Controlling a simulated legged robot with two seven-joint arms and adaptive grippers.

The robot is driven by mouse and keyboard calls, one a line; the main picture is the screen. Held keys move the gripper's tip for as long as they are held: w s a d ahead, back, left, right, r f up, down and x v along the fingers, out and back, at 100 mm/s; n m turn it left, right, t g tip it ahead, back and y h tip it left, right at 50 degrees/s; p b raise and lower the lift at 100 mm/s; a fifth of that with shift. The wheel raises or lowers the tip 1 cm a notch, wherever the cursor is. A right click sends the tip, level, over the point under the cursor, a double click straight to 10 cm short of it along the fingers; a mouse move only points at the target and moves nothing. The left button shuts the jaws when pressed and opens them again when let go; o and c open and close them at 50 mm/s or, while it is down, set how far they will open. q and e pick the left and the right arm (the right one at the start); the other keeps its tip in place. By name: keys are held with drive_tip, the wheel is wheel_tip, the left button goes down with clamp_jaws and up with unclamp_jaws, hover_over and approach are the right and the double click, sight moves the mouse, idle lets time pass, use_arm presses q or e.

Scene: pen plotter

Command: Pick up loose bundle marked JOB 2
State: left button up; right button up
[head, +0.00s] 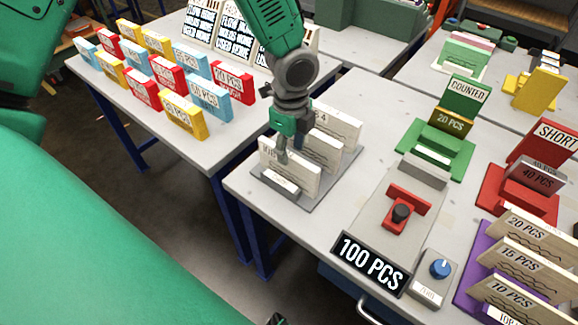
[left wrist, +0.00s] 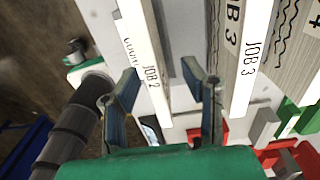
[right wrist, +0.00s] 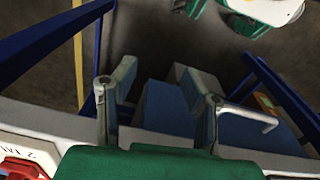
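The bundle marked JOB 2 (left wrist: 143,52) is a pale upright slab with its label on the top edge. It also shows in the head view as the front slab (head: 303,183) in a grey rack (head: 325,194), partly covered by my gripper. My left gripper (head: 282,157) points down over it. In the left wrist view my left gripper (left wrist: 163,76) is open, its fingers on either side of the slab. A gap shows on the right side; contact on the left is unclear. My right gripper (right wrist: 160,88) is open and empty beside the table edge.
The JOB 3 bundle (left wrist: 246,62) stands close behind, with another slab marked 4 (head: 338,126) farther back. A red-handled device (head: 403,213) and the 100 PCS sign (head: 370,264) are to the right. Colored blocks fill the left table (head: 205,150).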

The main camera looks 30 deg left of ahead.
sight(288, 167)
use_arm(q)
drive_tip(key=f, duration=0.4)
drive_tip(key=shift+s+a, duration=0.2)
drive_tip(key=shift+s, duration=0.15)
drive_tip(key=shift+w+f, duration=0.1)
drive_tip(key=shift+f, duration=0.3)
clamp_jaws()
